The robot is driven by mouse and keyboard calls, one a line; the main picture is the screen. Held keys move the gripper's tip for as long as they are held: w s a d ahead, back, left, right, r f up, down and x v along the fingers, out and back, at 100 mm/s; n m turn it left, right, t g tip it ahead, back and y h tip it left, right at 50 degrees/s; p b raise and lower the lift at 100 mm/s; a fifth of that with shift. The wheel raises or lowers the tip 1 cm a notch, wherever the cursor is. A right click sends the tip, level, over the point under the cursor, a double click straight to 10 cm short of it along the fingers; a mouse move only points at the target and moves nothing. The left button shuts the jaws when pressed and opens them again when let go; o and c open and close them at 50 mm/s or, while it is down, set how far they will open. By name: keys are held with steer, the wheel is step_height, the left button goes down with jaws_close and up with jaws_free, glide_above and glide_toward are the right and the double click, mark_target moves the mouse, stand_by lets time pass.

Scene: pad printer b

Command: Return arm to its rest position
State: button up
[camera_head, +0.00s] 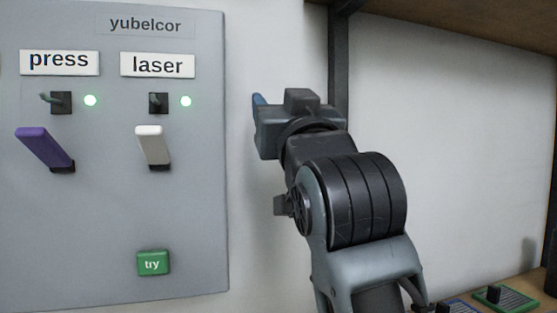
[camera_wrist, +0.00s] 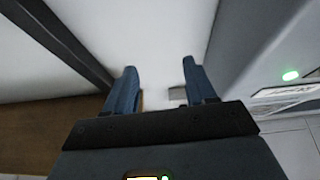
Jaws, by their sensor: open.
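My gripper (camera_wrist: 159,88) shows in the wrist view with its two blue fingers apart and nothing between them. In the head view my gripper (camera_head: 258,102) is seen from behind, just right of the grey panel, with one blue fingertip showing and the rest hidden by the wrist. My arm rises from the bottom of the head view and does not appear to touch the panel.
The grey panel (camera_head: 200,220) has press and laser switches, two lit green lights, a purple lever (camera_head: 45,148), a white lever (camera_head: 152,145) and a green try button (camera_head: 153,263). A dark post (camera_head: 339,70) and brown shelf (camera_head: 470,22) stand right. Green boards (camera_head: 508,299) lie low right.

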steer(key=s+d+f+g+h, duration=0.1)
steer(key=s+d+f, duration=0.15)
steer(key=f, duration=0.75)
steer(key=s+d+f+g+h, duration=0.1)
steer(key=d+f, duration=0.2)
steer(key=f, duration=0.8)
steer(key=s+d+f+m+g+h, duration=0.1)
steer(key=s+d+f, duration=0.2)
steer(key=s+f, duration=0.3)
steer(key=s+d+f, duration=0.4)
steer(key=f, duration=0.5)
steer(key=s+d+f+m+g+h, duration=0.1)
steer(key=s+d+f, duration=0.2)
steer(key=s+f, duration=0.35)
steer(key=s+d+f+g+h, duration=0.1)
steer(key=s+d+f, duration=0.2)
steer(key=s, duration=0.7)
steer(key=s+d+m+g+h, duration=0.1)
steer(key=s+d+g, duration=0.1)
steer(key=s, duration=1.4)
steer(key=shift+d+r+m+g, duration=0.25)
steer(key=shift+d+m+g, duration=0.05)
steer(key=shift+d, duration=0.05)
